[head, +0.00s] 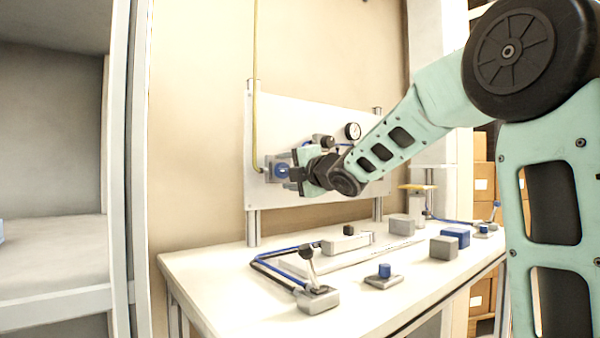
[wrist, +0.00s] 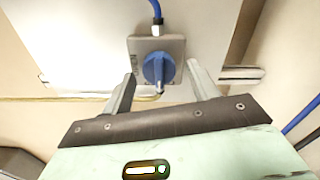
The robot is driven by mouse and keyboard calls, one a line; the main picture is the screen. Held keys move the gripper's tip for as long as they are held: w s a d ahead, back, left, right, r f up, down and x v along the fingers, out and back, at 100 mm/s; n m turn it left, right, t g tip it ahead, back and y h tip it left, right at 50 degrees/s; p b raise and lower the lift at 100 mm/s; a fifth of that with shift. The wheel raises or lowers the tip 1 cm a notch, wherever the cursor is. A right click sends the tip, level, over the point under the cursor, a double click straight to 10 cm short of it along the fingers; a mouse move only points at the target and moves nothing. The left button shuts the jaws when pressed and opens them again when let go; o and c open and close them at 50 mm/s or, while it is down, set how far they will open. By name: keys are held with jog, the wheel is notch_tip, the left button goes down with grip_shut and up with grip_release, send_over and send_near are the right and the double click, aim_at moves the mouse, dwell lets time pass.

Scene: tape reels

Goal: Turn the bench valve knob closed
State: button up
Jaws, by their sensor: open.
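The blue valve knob (head: 281,170) is on a grey valve box fixed to the upright white panel (head: 285,112). In the wrist view the knob (wrist: 157,68) sits on its grey plate (wrist: 137,46), with a blue tube running up from the top. My gripper (head: 287,176) is at the panel, level with the knob. In the wrist view my gripper (wrist: 161,72) is open, with one finger on each side of the knob and a gap visible on both sides. Whether the fingertips reach past the knob's face I cannot tell.
A round gauge (head: 352,131) is on the panel, right of the knob. A yellow hose (head: 254,60) runs down the panel's left side. The white bench (head: 205,266) below carries a lever fixture (head: 318,299), a blue button (head: 384,270) and several blocks.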

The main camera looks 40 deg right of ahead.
jog(key=s+p, duration=0.9)
jog(key=s, duration=0.8)
jog(key=shift+d, duration=0.35)
jog(key=shift+s, duration=0.1)
